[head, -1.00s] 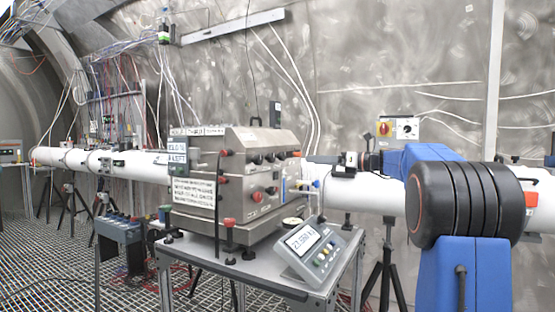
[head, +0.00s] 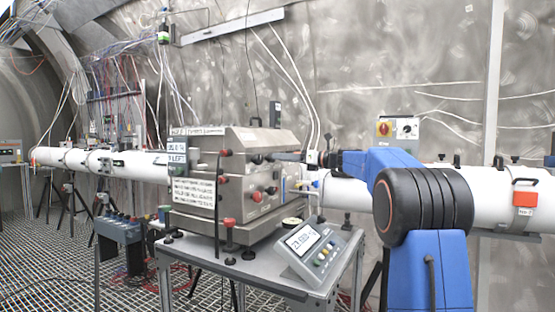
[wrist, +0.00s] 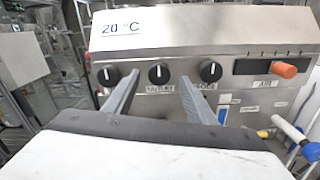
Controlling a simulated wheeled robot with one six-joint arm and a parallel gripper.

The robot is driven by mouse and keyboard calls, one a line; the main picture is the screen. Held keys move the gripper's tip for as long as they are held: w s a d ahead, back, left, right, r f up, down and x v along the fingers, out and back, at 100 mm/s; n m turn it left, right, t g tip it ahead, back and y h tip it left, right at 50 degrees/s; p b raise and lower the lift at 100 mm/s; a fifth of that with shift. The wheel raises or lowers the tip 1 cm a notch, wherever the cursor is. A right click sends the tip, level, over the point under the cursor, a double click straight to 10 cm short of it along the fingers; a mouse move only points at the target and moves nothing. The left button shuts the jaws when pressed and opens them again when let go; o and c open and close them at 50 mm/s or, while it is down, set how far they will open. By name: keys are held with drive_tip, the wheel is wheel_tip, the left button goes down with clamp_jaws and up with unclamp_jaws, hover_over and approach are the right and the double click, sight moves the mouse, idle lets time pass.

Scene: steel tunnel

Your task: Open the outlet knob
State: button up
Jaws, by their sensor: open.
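The steel box machine (head: 262,140) stands on a metal table, with several black and red knobs on its front. In the wrist view, its panel carries three round black knobs with white marks: a left knob (wrist: 108,76), a middle knob (wrist: 159,74) and a right knob (wrist: 210,72). Small labels sit below the middle and right knobs, too blurred to read surely. My gripper (wrist: 158,77) is open and empty. Its fingers point at the panel, one on each side of the middle knob; I cannot tell whether they touch it. In the head view, my gripper (head: 290,156) is small beside the machine's front.
An orange knob (wrist: 284,69) is right of the black knobs, and a blue-handled pipe (wrist: 309,149) is lower right. A grey display console (head: 308,252) stands on the table (head: 222,273). A long white pipe (head: 484,190) runs behind my arm.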

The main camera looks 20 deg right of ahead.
sight(270, 158)
drive_tip(key=shift+x, duration=1.65)
drive_tip(key=c, duration=1)
drive_tip(key=shift+c, duration=0.2)
